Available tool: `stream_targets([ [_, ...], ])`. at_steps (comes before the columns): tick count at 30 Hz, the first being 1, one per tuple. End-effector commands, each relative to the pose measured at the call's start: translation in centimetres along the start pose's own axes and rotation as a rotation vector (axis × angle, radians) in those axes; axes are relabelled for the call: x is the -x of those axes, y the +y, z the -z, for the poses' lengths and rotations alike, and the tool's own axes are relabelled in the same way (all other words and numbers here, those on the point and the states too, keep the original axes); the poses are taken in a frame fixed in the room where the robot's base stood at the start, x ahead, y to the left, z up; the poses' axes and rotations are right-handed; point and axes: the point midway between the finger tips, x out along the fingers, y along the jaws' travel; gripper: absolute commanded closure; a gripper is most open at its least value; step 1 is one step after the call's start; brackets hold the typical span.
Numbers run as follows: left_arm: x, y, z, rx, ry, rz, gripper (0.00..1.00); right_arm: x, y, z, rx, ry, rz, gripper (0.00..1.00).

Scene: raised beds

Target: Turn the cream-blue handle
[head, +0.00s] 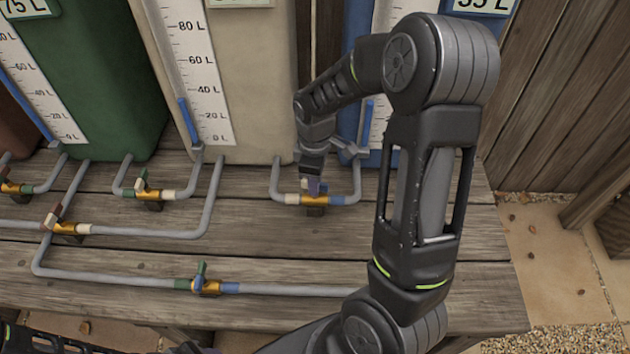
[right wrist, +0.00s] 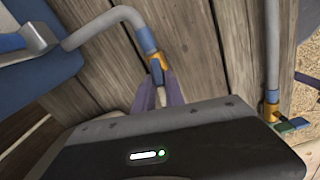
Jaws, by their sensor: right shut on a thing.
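The cream-blue valve (head: 314,200) is a brass body on the grey pipe between the cream and blue tanks, with a cream band on its left and a blue band on its right. My right gripper (head: 315,186) reaches down onto it and is shut on its handle, which is mostly hidden by the fingers. In the right wrist view, the purple fingers (right wrist: 161,92) close around a pale part of the handle, just below the brass valve body (right wrist: 152,56). Part of my left arm shows at the bottom left edge of the head view; its jaws cannot be made out.
Similar valves sit nearby: a green-cream one (head: 152,194), a red-cream one (head: 66,228) and a green-blue one (head: 206,287). The cream tank (head: 262,90), green tank (head: 105,85) and blue tank stand behind. Bare planks (head: 130,265) lie between the pipes.

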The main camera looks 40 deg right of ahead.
Motion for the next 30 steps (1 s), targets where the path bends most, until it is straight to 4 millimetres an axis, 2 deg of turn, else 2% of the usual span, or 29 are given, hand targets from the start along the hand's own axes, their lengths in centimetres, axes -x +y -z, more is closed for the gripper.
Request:
stream_targets([
  [30, 1.9, 0.7, 0.0, 0.001, 0.0, 0.0, 0.64, 0.2, 0.0, 0.1, -0.911, 0.001, -0.001, 1.0],
])
